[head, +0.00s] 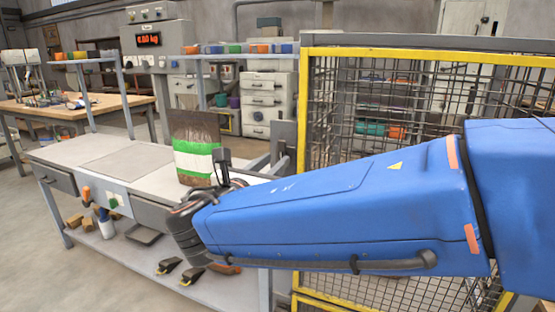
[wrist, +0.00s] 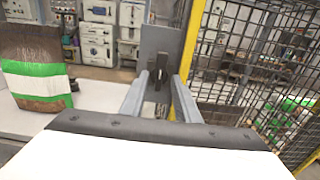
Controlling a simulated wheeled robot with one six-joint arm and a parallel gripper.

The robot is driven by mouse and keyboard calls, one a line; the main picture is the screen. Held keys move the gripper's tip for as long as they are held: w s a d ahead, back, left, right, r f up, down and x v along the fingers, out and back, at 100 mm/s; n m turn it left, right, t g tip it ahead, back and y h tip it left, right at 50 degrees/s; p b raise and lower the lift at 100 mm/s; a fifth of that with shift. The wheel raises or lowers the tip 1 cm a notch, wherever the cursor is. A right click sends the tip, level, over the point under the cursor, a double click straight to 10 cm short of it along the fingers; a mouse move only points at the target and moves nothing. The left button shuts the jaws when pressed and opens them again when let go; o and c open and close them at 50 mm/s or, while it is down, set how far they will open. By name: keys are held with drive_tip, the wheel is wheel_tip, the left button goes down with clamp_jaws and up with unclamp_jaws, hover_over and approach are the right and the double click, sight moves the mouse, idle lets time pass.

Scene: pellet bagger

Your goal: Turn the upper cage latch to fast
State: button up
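In the wrist view my gripper (wrist: 160,80) is open, with its two grey fingers apart and pointing at a latch. The latch has a short dark lever (wrist: 160,66) that stands roughly upright in front of a grey plate (wrist: 162,44) beside the cage's yellow post. The lever shows in the gap between the fingertips; I cannot tell whether it is between them or just beyond, and no contact is clear. In the head view the cage (head: 303,110) stands at the right, with the grey plate (head: 283,143) at its left post.
A bag with a green and white band (head: 195,160) stands on the bench (head: 110,160), left of my gripper; it also shows in the wrist view (wrist: 38,75). Mesh panels close off the right side. Drawer cabinets (head: 268,100) stand behind. Open floor lies at the left.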

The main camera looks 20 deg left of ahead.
drive_tip(key=shift+w+d, duration=0.1)
drive_tip(key=shift+w, duration=1.35)
clamp_jaws()
